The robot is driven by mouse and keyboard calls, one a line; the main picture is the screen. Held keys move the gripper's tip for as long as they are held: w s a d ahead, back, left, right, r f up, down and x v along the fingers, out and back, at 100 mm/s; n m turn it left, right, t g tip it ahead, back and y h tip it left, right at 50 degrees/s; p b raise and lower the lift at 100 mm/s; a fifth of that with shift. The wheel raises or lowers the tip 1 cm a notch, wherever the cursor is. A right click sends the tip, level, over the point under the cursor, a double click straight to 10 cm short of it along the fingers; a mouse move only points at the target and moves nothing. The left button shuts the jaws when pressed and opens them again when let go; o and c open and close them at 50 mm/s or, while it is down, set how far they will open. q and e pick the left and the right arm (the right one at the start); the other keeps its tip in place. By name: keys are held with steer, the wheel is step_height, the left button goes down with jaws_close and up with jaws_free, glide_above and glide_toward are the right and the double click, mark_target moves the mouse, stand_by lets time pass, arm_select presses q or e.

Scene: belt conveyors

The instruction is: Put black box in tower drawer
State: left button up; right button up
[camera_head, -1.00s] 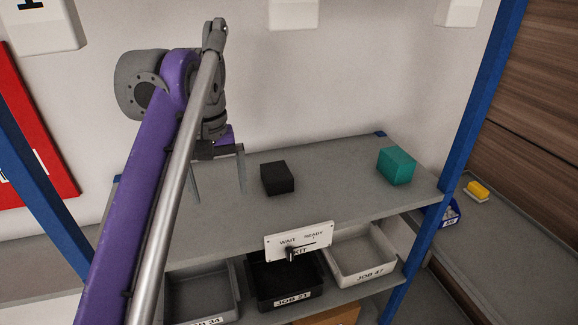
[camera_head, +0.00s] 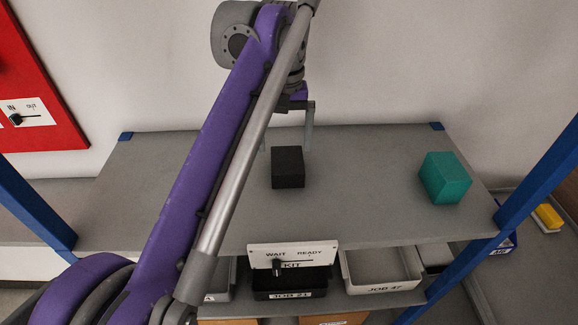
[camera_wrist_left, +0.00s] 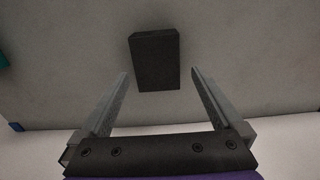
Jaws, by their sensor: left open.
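The black box (camera_head: 288,168) sits on the grey top shelf, near its middle. It also shows in the left wrist view (camera_wrist_left: 154,62), ahead of and between the two fingers. My left gripper (camera_head: 288,140) points down just behind the box, open and empty, with its fingers apart. In the left wrist view the open left gripper (camera_wrist_left: 160,82) has its fingertips near the box's close edge; I cannot tell whether they touch it. No tower drawer can be made out. My right gripper is not in view.
A teal box (camera_head: 445,178) stands to the right on the shelf (camera_head: 370,215). Below are the black JOB 21 bin (camera_head: 290,283) and the light JOB 47 bin (camera_head: 380,270). A WAIT/READY panel (camera_head: 293,256) is at the shelf's front edge. Blue posts flank the shelf.

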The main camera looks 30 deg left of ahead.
mark_target(287, 161)
arm_select(q)
steer(key=shift+w+f, duration=0.1)
steer(key=shift+f, duration=0.6)
steer(key=f, duration=0.4)
steer(key=shift+d+f, duration=0.3)
steer(key=shift+f, duration=0.1)
steer(key=c, duration=1.4)
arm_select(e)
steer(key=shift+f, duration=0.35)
arm_select(q)
steer(key=shift+r, duration=0.1)
step_height(287, 161, up, 10)
steer(key=shift+f+p, duration=0.1)
steer(key=shift+p, duration=0.35)
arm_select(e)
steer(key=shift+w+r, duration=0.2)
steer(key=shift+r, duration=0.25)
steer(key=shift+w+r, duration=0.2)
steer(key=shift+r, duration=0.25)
